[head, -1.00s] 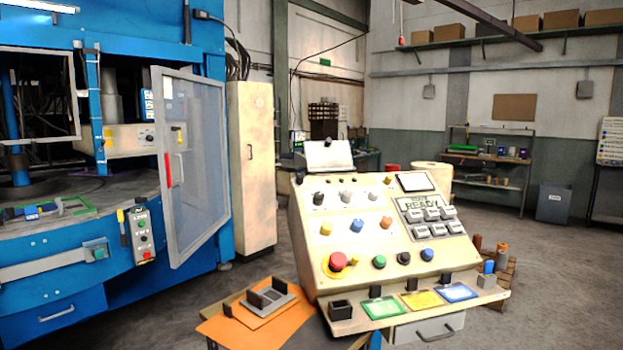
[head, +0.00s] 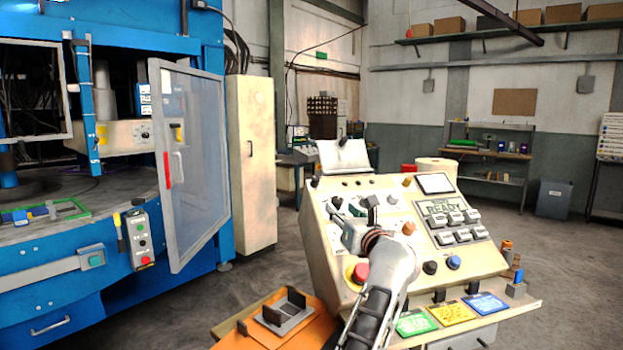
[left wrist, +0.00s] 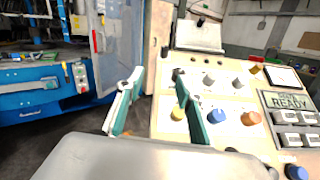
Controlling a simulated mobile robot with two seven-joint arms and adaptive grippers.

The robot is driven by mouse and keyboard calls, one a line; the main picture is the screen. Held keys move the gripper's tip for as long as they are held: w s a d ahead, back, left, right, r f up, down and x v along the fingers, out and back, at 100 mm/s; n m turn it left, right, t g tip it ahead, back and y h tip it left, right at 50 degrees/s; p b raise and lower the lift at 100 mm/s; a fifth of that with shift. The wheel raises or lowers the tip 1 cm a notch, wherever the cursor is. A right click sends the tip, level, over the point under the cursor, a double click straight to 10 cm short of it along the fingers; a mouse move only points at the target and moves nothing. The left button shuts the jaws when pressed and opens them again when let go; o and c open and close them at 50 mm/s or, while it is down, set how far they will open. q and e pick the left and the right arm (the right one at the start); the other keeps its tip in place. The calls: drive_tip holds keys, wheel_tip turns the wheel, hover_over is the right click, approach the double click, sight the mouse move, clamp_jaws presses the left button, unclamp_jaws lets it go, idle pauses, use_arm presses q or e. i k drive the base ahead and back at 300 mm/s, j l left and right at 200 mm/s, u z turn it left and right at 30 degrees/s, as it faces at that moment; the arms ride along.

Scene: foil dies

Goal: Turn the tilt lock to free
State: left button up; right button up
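The sloped cream control console (head: 322,225) carries several rotary knobs, and I cannot read which one is the tilt lock. My left gripper (head: 354,211) is over the console's left part, its fingers apart with nothing between them. In the left wrist view the left gripper (left wrist: 155,92) is open. One finger is past the console's left edge. The other overlaps the area between a yellow knob (left wrist: 178,113) and a blue knob (left wrist: 217,116). A black knob (left wrist: 177,73) and two grey knobs (left wrist: 208,79) are in the row above; an orange knob (left wrist: 251,118) is to the right. My right gripper is out of view.
A red stop button (head: 357,272) on a yellow base sits low on the console, close to my left arm. The READY panel (head: 440,210) is at the right. An orange table (head: 262,335) stands in front. The blue machine's clear door (head: 190,150) stands open at left.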

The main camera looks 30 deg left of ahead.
sight(314, 182)
drive_tip(key=i+j, duration=0.65)
drive_tip(key=j, duration=0.25)
